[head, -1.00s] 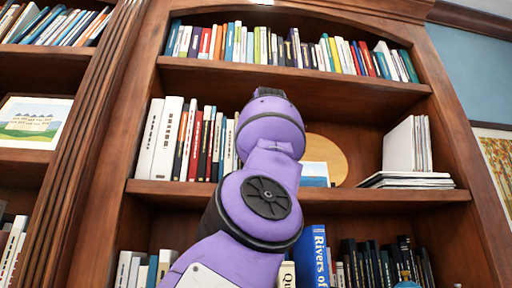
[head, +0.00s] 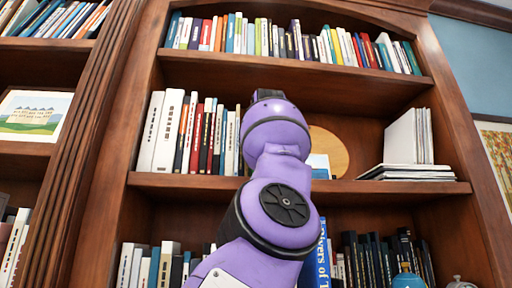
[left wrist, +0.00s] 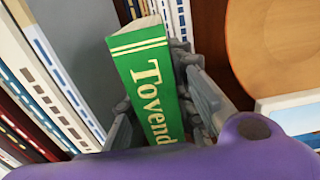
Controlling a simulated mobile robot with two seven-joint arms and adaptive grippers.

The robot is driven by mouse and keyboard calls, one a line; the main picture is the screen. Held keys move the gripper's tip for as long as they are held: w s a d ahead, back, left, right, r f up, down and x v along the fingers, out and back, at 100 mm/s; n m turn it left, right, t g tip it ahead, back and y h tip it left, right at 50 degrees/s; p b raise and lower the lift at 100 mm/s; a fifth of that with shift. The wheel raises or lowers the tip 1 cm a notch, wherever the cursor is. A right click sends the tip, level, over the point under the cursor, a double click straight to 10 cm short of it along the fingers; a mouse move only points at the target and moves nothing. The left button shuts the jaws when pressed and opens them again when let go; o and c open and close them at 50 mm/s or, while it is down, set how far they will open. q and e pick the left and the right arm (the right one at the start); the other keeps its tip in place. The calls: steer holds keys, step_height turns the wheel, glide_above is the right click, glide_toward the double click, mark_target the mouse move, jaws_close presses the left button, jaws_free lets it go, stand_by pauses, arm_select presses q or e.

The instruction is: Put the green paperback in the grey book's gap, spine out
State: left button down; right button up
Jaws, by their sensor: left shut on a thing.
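The green paperback (left wrist: 148,85), lettered "Tovend" in yellow with two yellow stripes near its top, shows its spine toward the left wrist camera and leans slightly. My left gripper (left wrist: 160,88) is shut on it, with a grey finger on either side. In the left wrist view a broad grey book face (left wrist: 78,38) stands left of the paperback, and white spines (left wrist: 178,20) show behind it. I cannot tell where the gap's edges lie. In the head view my purple arm hides the gripper and the paperback. My right gripper is not in view.
A row of books (head: 190,135) stands left of my arm on the middle shelf (head: 400,187). A round wooden board (head: 328,150), a small picture and white books (head: 405,137) are to the right. Fuller shelves lie above and below.

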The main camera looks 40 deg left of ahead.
arm_select(q)
steer(key=shift+f, duration=0.15)
stand_by(0.7)
steer(key=c, duration=1.4)
jaws_free()
steer(key=shift+f, duration=0.1)
steer(key=shift+d, duration=0.15)
steer(key=v, duration=1.2)
